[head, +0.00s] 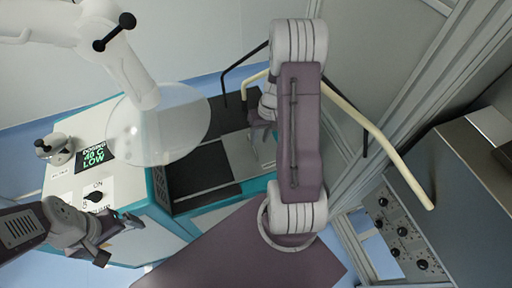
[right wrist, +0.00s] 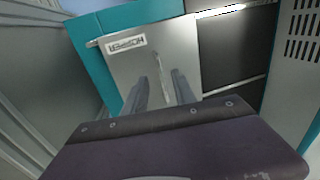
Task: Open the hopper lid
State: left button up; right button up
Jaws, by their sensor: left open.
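The hopper lid (right wrist: 185,45) is a flat grey panel in the right wrist view, with an upside-down HOPPER label near one edge. It lies flush in the teal-edged machine and looks closed. A narrow pale handle (right wrist: 157,63) runs along its middle. My right gripper (right wrist: 162,82) is over the lid with its fingers apart, one on each side of the handle's line; contact cannot be told. In the head view, my right gripper (head: 262,128) is partly hidden by my arm, and the lid (head: 240,155) shows beside it. My left gripper (head: 112,238) is open and empty by the machine's front left.
The machine's control panel (head: 97,160) has a display and an ON knob (head: 93,196). A cream bent rail (head: 385,150) passes right of my arm. A grey cabinet with knobs (head: 400,235) stands at right.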

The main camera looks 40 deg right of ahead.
jog(key=f, duration=0.5)
jog(key=shift+w+a, duration=0.25)
jog(key=shift+a, duration=0.1)
jog(key=shift+s+a+f, duration=0.1)
jog(key=shift+a+f, duration=0.1)
jog(key=shift+f, duration=0.3)
grip_shut()
jog(key=shift+d, duration=0.1)
dwell(0.4)
